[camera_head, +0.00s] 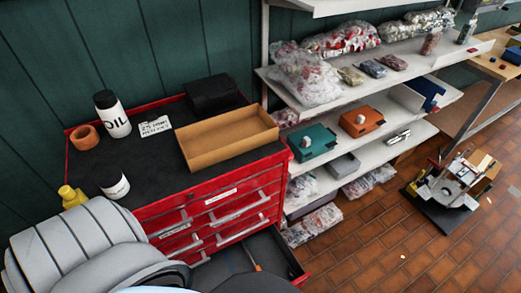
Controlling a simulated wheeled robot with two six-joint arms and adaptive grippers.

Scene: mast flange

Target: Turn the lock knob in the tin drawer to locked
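A red tool cabinet (160,210) with several drawers stands at the left. Its lowest visible drawer (291,262) is pulled open, with a dark inside and a thin orange-handled item (257,267) in it. The other drawers look shut. I cannot make out a lock knob on the cabinet, nor tell which drawer is the tin drawer. A teal box (314,141) and an orange box (362,121) on the shelf each show a pale round spot, too small to identify. Neither of my grippers is in view.
White shelves (420,62) hold bagged goods. A machine (455,185) stands on the tiled floor, which is mostly clear.

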